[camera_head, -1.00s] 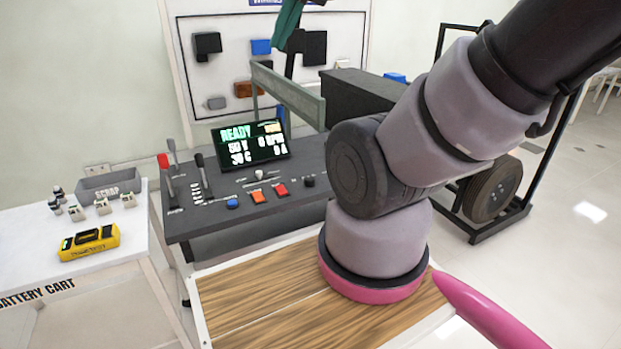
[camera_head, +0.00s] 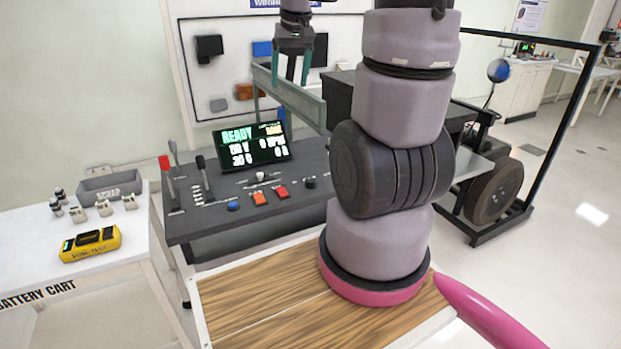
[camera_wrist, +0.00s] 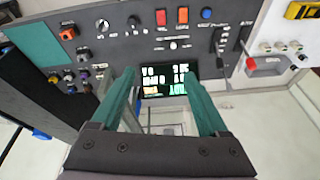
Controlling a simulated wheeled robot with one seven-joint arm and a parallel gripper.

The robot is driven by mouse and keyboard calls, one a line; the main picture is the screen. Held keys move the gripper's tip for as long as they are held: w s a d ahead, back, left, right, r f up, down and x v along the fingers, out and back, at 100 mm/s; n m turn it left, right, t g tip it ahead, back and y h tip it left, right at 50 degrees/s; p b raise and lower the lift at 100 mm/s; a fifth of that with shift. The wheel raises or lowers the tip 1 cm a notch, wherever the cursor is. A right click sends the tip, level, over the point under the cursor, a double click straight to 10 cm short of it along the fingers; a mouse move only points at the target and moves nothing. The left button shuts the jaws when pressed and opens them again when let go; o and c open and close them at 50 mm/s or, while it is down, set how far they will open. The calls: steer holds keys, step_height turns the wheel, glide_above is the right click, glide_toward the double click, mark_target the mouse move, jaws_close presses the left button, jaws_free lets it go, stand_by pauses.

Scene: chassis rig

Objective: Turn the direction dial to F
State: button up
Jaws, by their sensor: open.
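A round black knob (camera_head: 310,183) sits on the grey console, right of the red button. In the wrist view this knob (camera_wrist: 134,20) has small marks beside it, too small to read. A silver knob (camera_wrist: 103,26) sits beside it, with marks around it. I cannot tell which knob is the direction dial, nor where its pointer stands. My gripper (camera_head: 298,78) is above and behind the console screen, pointing down. In the wrist view its two green fingers (camera_wrist: 160,78) are apart, with nothing between them, over the lit screen (camera_wrist: 165,80). It is well clear of both knobs.
The console (camera_head: 215,215) also carries an orange button (camera_head: 259,198), a red button (camera_head: 282,192), a blue button (camera_head: 233,206), a white-topped knob (camera_head: 260,175) and upright levers (camera_head: 203,175) at left. A green beam (camera_head: 290,97) and a dark box stand behind it.

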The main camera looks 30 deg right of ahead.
steer(key=w+d+f+n+g, duration=0.1)
steer(key=w+d+f, duration=0.2)
steer(key=f, duration=0.3)
steer(key=w+d+f+g, duration=0.1)
steer(key=w+d+f, duration=0.1)
steer(key=f, duration=0.3)
steer(key=n+g, duration=0.1)
steer(key=g, duration=0.1)
glide_toward(310, 180)
steer(key=f, duration=0.8)
steer(key=shift+s+f, duration=0.2)
steer(key=shift+f, duration=0.2)
jaws_close()
